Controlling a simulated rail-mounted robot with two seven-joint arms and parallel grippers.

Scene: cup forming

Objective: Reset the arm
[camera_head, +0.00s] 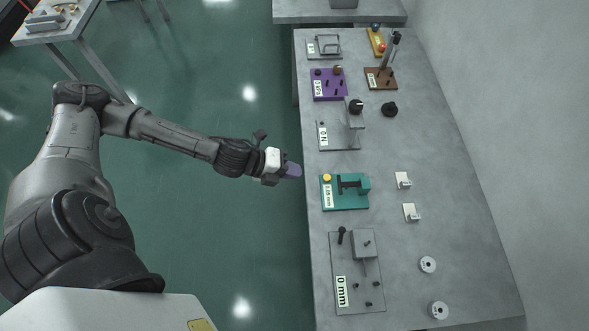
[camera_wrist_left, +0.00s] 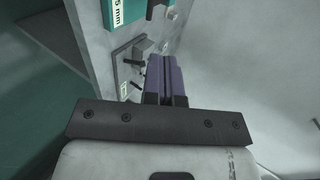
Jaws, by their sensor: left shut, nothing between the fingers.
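My left arm reaches in from the left in the head view. Its left gripper (camera_head: 292,170) is at the table's left edge, over the green floor and apart from the fixtures. The purple fingers are shut with nothing between them. In the left wrist view the left gripper (camera_wrist_left: 165,78) shows its purple fingers together, with the table fixtures beyond them. My right gripper is not in view.
The grey table (camera_head: 430,130) holds a teal fixture (camera_head: 345,192), a purple fixture (camera_head: 328,85), a "0 N" fixture (camera_head: 338,135) and a "0 mm" fixture (camera_head: 357,272). White parts (camera_head: 403,180) and rings (camera_head: 428,264) lie at right. A side table (camera_head: 55,22) stands upper left.

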